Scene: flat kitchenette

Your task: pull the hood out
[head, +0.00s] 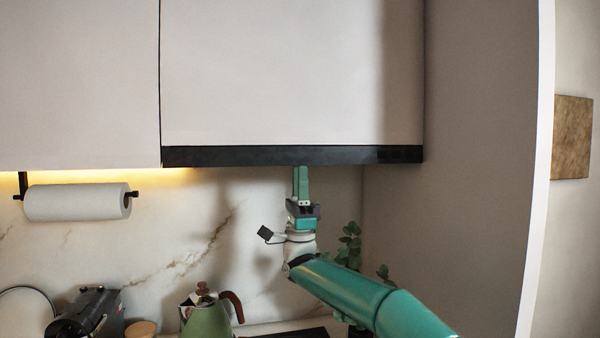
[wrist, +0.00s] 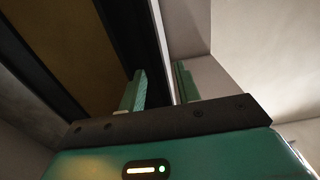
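The hood is a slim black strip (head: 290,155) along the bottom of the white cabinet in the head view. Its dark underside and edge also show in the wrist view (wrist: 125,35). My gripper (head: 300,169) points straight up beneath the strip, right of its middle, with its tips at about the strip's lower edge. In the wrist view my gripper (wrist: 160,68) has two green fingers clearly apart, one on each side of the hood's front edge as seen from below. Nothing is pinched between them. Whether a finger touches the hood I cannot tell.
A side wall (head: 475,150) closes off the right. A paper towel roll (head: 78,202) hangs at the left. Below stand a green kettle (head: 208,314), a dark appliance (head: 90,314) and a leafy plant (head: 349,245) beside my arm.

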